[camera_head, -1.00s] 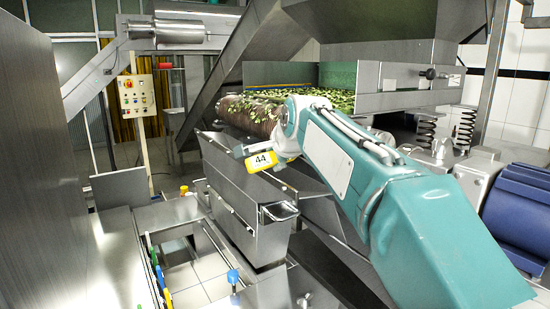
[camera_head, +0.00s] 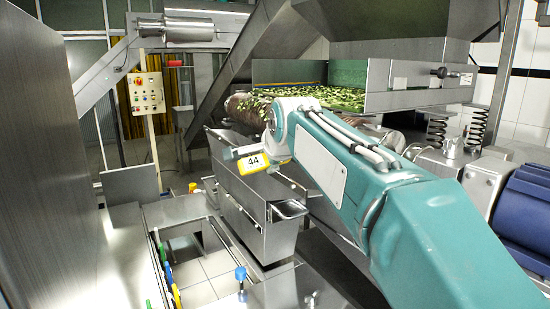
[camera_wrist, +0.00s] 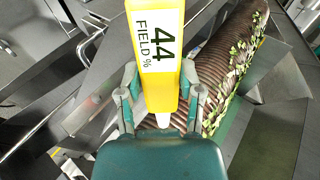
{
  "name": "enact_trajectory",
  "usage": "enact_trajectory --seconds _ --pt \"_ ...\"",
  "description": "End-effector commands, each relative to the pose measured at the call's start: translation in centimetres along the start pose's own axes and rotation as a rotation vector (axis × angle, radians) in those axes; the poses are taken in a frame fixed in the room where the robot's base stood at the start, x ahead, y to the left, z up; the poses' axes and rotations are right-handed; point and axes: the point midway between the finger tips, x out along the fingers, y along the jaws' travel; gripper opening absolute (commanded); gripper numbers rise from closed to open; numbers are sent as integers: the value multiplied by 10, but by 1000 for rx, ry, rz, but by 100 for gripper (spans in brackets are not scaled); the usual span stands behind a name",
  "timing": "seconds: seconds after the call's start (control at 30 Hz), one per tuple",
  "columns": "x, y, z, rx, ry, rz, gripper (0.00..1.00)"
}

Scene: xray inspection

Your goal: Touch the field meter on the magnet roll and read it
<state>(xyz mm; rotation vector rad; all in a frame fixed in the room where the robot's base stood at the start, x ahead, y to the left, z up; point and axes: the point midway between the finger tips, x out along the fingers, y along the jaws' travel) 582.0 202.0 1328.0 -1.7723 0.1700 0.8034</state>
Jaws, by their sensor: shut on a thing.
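The field meter (camera_wrist: 158,50) is a yellow block with the reading "44 FIELD %" in dark print. It also shows in the head view (camera_head: 253,163) with 44 readable. My gripper (camera_wrist: 159,78) is shut on it, one finger on each side. Below the print the meter narrows to a pale tip. The magnet roll (camera_wrist: 232,60) is brown and ribbed, with green pieces along one side; it shows in the head view behind my arm (camera_head: 245,107). The meter overlaps the roll's near end in the wrist view; I cannot tell whether they touch.
A steel bin (camera_head: 250,205) with a handle stands below the meter. A tray of green pieces (camera_head: 335,98) lies behind my arm. A control box (camera_head: 146,92) stands at the left, and a blue motor (camera_head: 525,215) at the right.

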Motion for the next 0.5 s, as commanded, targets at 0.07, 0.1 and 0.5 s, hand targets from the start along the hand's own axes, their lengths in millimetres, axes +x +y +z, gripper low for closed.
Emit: enact_trajectory --seconds 0.07,0.1,0.5 --pt "0 0 7 -3 -1 -1 0" --pt "0 0 10 -2 -2 -1 0" --pt "-1 0 36 -2 -2 -1 0"
